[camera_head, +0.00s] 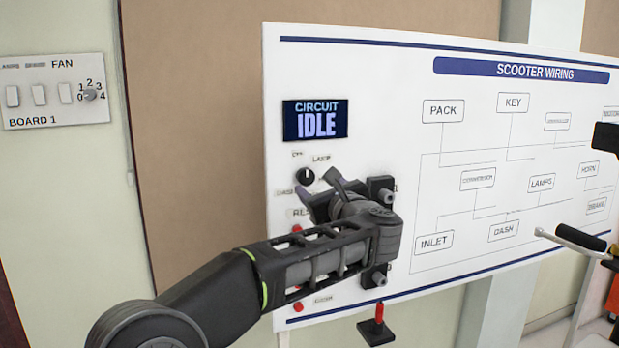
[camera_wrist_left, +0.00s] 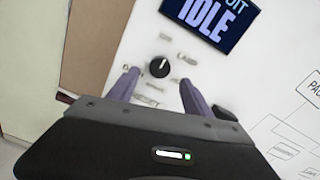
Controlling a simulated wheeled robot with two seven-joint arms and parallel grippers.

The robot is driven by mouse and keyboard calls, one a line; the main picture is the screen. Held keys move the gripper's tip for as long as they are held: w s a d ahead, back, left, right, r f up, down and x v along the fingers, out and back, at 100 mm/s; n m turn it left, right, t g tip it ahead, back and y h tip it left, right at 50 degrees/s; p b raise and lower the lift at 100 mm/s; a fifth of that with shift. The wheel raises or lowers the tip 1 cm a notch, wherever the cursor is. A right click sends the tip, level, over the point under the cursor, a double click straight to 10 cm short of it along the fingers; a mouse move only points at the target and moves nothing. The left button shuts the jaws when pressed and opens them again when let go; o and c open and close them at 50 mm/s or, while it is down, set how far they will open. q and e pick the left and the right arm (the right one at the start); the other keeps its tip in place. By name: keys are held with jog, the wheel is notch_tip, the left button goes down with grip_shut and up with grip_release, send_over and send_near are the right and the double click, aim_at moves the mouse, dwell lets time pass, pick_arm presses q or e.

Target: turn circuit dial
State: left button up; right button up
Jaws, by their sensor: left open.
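The circuit dial (camera_head: 305,176) is a small black knob with a white pointer line on the white wiring board (camera_head: 330,70). Its pointer is close to upright, with small labels around it. A screen (camera_head: 315,120) above it reads "CIRCUIT IDLE". My left gripper (camera_head: 325,196) is in front of the board, just below and right of the dial in the head view. In the left wrist view the dial (camera_wrist_left: 159,67) shows beyond and between the two open fingers (camera_wrist_left: 158,84), apart from them. My right gripper does not show clearly; only a dark part is at the right edge.
Black fittings (camera_head: 381,190) stick out from the board right of my gripper. Red buttons (camera_head: 298,307) sit below, partly hidden by my arm. A red-handled part (camera_head: 378,325) hangs under the board. A fan switch panel (camera_head: 52,92) is on the left wall. A handlebar grip (camera_head: 581,238) is at right.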

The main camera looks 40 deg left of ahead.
aim_at(308, 178)
pick_arm(q)
jog(key=p+x, duration=0.2)
jog(key=x, duration=0.3)
jog(key=shift+a+r, duration=0.1)
jog(key=shift+w+a, duration=0.25)
jog(key=shift+a, duration=0.05)
jog(key=shift+c, duration=0.5)
grip_shut()
